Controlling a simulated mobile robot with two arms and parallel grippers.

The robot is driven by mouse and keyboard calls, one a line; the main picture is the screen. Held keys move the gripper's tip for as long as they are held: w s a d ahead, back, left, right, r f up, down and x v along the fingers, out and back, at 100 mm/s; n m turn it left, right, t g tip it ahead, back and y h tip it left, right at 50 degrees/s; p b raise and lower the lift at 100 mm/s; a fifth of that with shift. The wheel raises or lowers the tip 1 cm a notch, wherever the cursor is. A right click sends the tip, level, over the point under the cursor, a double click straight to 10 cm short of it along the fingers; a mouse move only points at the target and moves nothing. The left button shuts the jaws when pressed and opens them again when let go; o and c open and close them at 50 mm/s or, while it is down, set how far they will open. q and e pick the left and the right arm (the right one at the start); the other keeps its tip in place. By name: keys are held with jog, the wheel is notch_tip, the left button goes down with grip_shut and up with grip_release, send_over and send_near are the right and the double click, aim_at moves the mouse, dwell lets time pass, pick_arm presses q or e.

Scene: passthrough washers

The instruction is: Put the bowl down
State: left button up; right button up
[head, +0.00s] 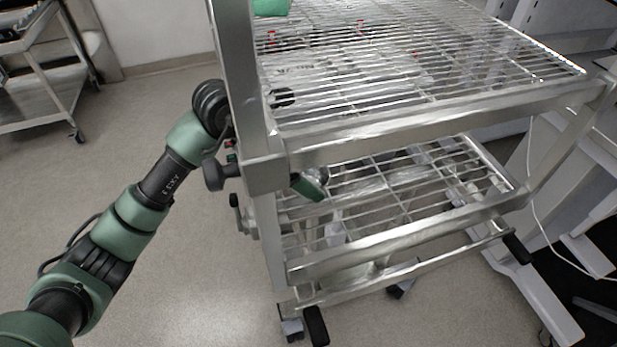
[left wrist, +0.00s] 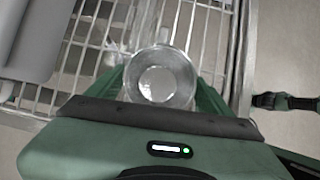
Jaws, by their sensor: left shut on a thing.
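The bowl (left wrist: 160,82) is round, shiny and grey, and sits between the green fingers in the left wrist view. My left gripper (left wrist: 160,92) is shut on it, over the bars of a wire shelf. In the head view my left arm passes behind the cart's front left post, and a green finger of the left gripper (head: 308,187) shows beside the bowl (head: 318,174) at the lower wire shelf (head: 400,178). The post hides the wrist. I cannot tell whether the bowl touches the shelf. My right gripper is not in view.
The metal cart has an upper wire shelf (head: 420,65) with a thick front rail, above the lower shelf. A green item (head: 271,7) shows at the top edge. White equipment (head: 560,180) stands at right, another cart (head: 40,85) at far left. The floor at left is clear.

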pick_arm(q)
jog(key=shift+w+d, duration=0.2)
jog(key=shift+d, duration=0.25)
jog(key=shift+d+f, duration=0.1)
jog(key=shift+f, duration=0.1)
notch_tip(320, 180, down, 3)
jog(key=shift+p, duration=0.5)
jog(key=shift+f, duration=0.1)
jog(key=shift+f, duration=0.15)
jog(key=o, duration=1.3)
jog(key=shift+o, duration=0.2)
